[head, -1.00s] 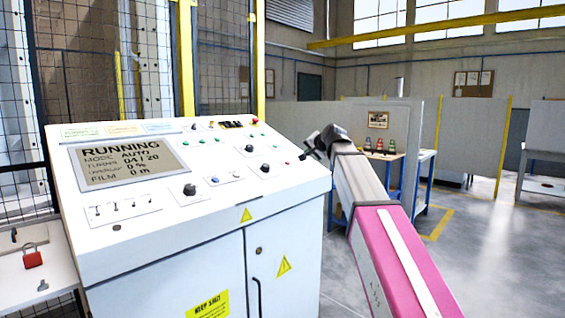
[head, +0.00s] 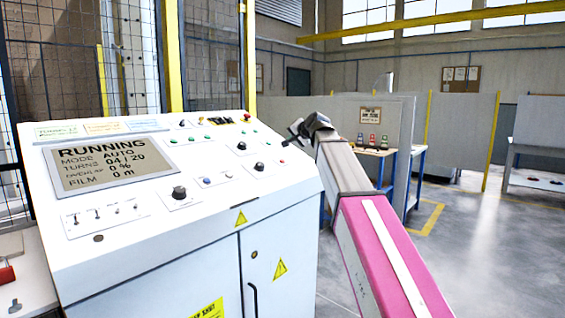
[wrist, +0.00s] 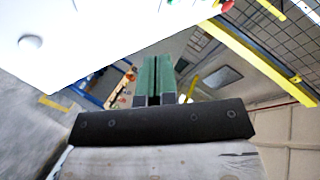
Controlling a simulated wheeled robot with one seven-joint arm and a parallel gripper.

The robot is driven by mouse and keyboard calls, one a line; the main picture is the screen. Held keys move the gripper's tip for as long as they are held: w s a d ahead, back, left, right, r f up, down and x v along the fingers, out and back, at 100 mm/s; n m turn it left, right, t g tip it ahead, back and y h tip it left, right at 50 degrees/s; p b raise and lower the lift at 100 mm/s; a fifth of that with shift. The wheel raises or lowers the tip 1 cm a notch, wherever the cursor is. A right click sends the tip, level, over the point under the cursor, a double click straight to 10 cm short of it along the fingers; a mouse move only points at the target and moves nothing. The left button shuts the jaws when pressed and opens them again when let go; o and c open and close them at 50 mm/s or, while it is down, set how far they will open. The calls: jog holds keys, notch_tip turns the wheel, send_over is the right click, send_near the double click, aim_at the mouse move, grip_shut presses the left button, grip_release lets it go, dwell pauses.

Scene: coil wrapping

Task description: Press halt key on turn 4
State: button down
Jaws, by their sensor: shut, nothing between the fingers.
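The white control console (head: 190,270) has a sloped panel with a grey display (head: 112,160). The display reads RUNNING, MODE AUTO, TURNS 04/20, FILM 0 m. A red button (head: 247,117) sits at the panel's far right corner; which control is the halt key I cannot read. Small green buttons, black knobs and a blue button (head: 207,181) are spread over the panel. My gripper (head: 287,142) is at the panel's right edge, apart from the red button. In the wrist view its green fingers (wrist: 155,78) are shut and empty, with the white panel beyond at upper left.
A wire-mesh fence with yellow posts (head: 174,55) stands behind the console. A red padlock (head: 7,272) lies on a ledge at left. A table with small coloured items (head: 372,140) and grey partitions (head: 455,135) stand at the right. The floor at right is open.

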jog(key=shift+w+a+f, duration=0.3)
jog(key=shift+a+f, duration=0.1)
jog(key=shift+f, duration=0.75)
jog(key=shift+w+a+f, duration=0.3)
jog(key=shift+a+f, duration=0.15)
jog(key=shift+f, duration=0.65)
jog(key=shift+w+a+f, duration=0.3)
jog(key=shift+a+f, duration=0.1)
jog(key=shift+f, duration=0.9)
jog(key=shift+w+a+f, duration=0.1)
jog(key=shift+f, duration=0.1)
jog(key=shift+w+a+f, duration=0.1)
jog(key=shift+a+f, duration=0.05)
jog(key=shift+f, duration=0.2)
dwell(0.5)
jog(key=shift+s+d+r, duration=0.2)
jog(key=shift+d+r, duration=0.1)
jog(key=shift+r, duration=0.4)
jog(key=shift+r, duration=0.1)
jog(key=shift+s+d+r, duration=0.2)
jog(key=shift+d+r, duration=0.05)
jog(key=shift+r, duration=0.5)
jog(key=shift+s+d+r, duration=0.2)
jog(key=shift+d+r, duration=0.1)
jog(key=shift+r, duration=0.4)
jog(key=shift+s+d+r, duration=0.2)
jog(key=shift+d+r, duration=0.05)
jog(key=shift+r, duration=0.5)
